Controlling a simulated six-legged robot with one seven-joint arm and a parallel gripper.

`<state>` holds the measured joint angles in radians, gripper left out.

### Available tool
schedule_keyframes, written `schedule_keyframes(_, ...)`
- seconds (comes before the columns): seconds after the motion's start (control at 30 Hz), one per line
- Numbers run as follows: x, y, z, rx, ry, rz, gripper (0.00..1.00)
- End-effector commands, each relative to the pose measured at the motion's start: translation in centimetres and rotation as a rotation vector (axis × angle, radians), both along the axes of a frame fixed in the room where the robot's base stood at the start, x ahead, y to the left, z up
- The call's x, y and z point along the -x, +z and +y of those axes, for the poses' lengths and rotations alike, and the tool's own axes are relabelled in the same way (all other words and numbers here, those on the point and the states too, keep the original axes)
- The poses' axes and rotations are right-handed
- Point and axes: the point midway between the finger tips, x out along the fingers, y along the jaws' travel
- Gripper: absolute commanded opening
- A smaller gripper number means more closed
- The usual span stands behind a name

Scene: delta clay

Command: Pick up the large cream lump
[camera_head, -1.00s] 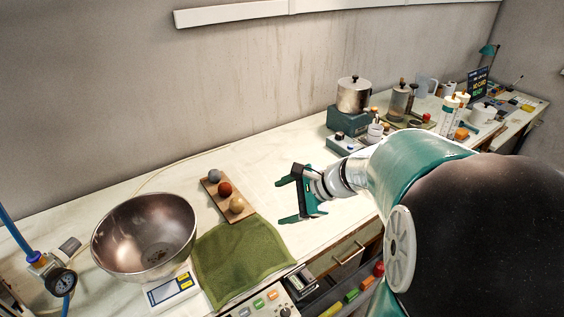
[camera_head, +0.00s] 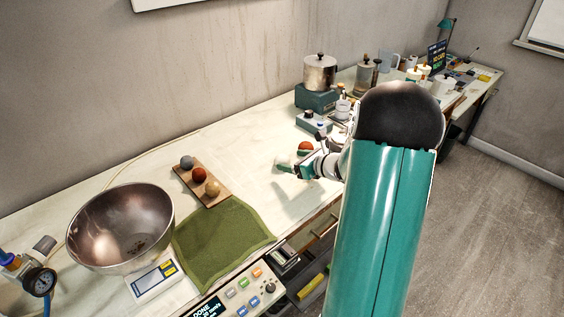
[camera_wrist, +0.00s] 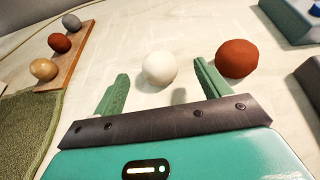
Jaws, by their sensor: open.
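The large cream lump (camera_wrist: 159,67) is a smooth pale ball on the pale worktop in the wrist view. It lies between or just past the fingertips of my gripper (camera_wrist: 160,76), with a visible gap on either side. My gripper is open and empty. In the head view my gripper (camera_head: 293,163) is low over the bench, and the cream lump (camera_head: 284,158) is mostly hidden by it. A larger red-brown lump (camera_wrist: 237,58) sits just outside the right finger; it also shows in the head view (camera_head: 305,147).
A wooden board (camera_head: 218,202) holds grey, red-brown and tan balls. A green cloth (camera_head: 225,240), a metal bowl (camera_head: 120,225) and a scale (camera_head: 155,280) are at left. Blue-green devices (camera_head: 313,122) stand behind my gripper. Bare worktop lies between the board and my gripper.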

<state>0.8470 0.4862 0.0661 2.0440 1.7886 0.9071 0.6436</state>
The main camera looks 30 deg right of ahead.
Motion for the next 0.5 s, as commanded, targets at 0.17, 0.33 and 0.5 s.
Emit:
schedule_keyframes(0.17, -0.9, -0.6, 0.4, -0.002, 0.0, 0.0, 0.76)
schedule_keyframes(0.33, -2.9, -1.9, 1.1, -0.002, 0.001, 0.002, 0.76)
schedule_keyframes(0.5, -4.8, -2.6, 1.4, 0.0, 0.001, 0.0, 0.76)
